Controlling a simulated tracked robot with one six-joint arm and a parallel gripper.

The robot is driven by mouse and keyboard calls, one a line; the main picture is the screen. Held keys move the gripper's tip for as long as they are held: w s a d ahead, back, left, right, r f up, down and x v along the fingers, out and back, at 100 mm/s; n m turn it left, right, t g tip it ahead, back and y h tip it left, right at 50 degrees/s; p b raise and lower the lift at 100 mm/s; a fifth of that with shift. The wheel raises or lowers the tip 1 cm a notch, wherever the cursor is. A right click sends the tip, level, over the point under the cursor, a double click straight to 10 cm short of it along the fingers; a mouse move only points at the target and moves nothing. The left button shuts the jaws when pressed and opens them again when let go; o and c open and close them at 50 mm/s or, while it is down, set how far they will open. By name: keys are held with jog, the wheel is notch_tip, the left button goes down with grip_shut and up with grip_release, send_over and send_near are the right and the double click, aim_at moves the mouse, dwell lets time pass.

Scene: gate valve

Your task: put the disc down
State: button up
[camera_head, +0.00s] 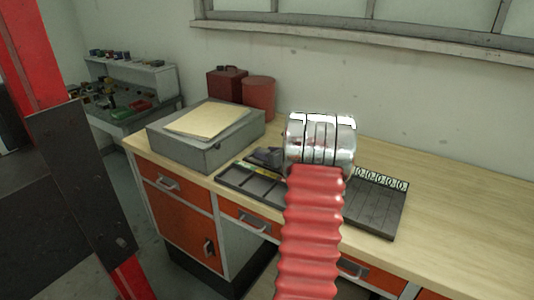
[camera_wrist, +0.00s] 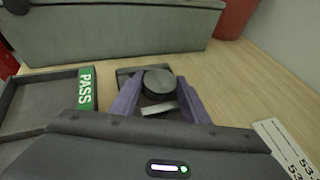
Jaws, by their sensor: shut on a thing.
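The disc (camera_wrist: 158,82) is a dark grey round piece in the wrist view. My gripper (camera_wrist: 158,90) has its two purple fingers on either side of the disc and is shut on it. A small pale bar (camera_wrist: 159,108) shows between the fingers, nearer to me than the disc. A dark flat block (camera_wrist: 128,72) lies behind the disc. I cannot tell whether the disc touches it. In the head view my arm hides most of the gripper area, and I cannot make out the disc.
A black tray with a green PASS label (camera_wrist: 86,88) is at the left. A grey box (camera_head: 205,138) and red containers (camera_head: 258,98) stand behind. A dark tray with a numbered strip (camera_head: 382,180) lies right of my arm. The bench is clear (camera_head: 460,210) farther right.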

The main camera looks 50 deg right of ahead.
jog(key=o, duration=1.2)
jog(key=v, duration=1.2)
